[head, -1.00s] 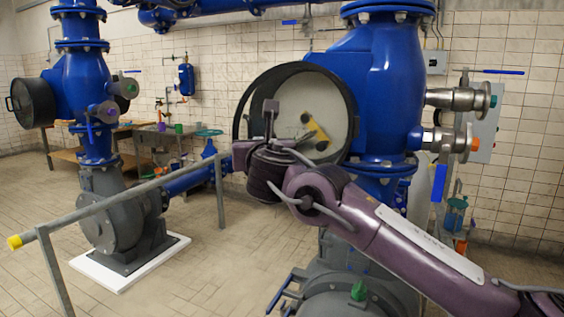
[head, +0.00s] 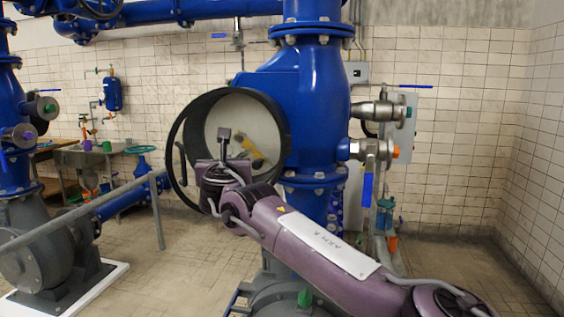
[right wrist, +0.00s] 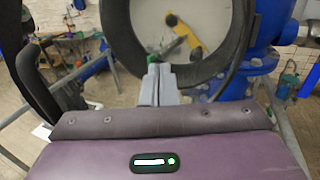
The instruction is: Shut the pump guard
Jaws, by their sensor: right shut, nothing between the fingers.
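The pump guard (head: 176,165) is a dark round cover seen nearly edge-on, standing open at the left side of the round black-rimmed opening (head: 284,135) of the blue pump body (head: 318,100). In the right wrist view the rim (right wrist: 243,45) shows at upper right, and a dark curved piece, likely the guard (right wrist: 33,85), stands at left. A yellow part (head: 247,149) shows inside the opening. My right gripper (head: 224,134) is shut and empty in front of the opening, to the right of the guard. Its shut fingers (right wrist: 160,82) point towards the opening. My left gripper is out of view.
A grey handrail (head: 100,207) runs along the left. Valves with orange and green ends (head: 378,149) stick out right of the pump body. A second pump (head: 45,245) stands at far left. The tiled floor at right is clear.

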